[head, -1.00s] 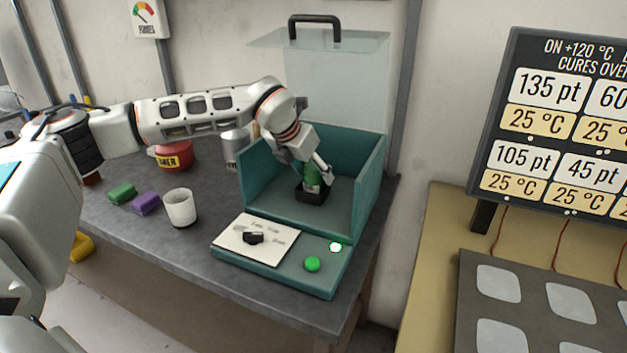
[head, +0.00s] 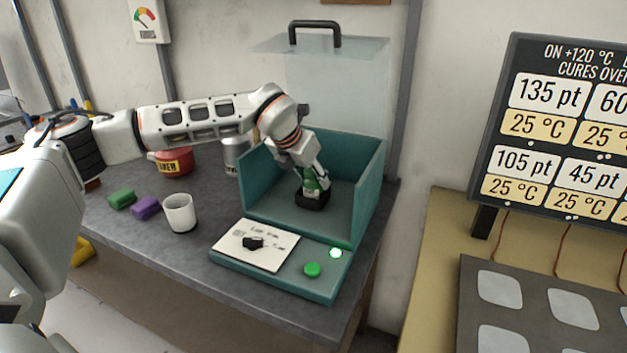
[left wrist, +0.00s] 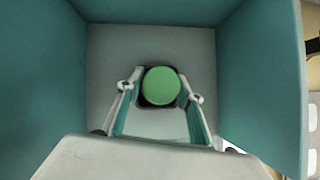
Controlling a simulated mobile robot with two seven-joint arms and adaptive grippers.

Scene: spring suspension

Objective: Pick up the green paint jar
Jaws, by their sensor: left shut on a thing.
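The green paint jar (head: 311,184) stands in a black holder (head: 312,201) inside the teal open-topped box (head: 262,197). My left gripper (head: 312,180) reaches down into the box and is shut on the jar, with a finger on either side. In the left wrist view the jar's round green lid (left wrist: 161,86) shows between the two fingertips (left wrist: 160,92). The jar's lower part is hidden by the holder. My right gripper is not in view.
The box has teal walls, with a clear lid (head: 340,85) raised behind it. A front panel (head: 290,280) carries a black knob (head: 253,243) and a green button (head: 312,269).

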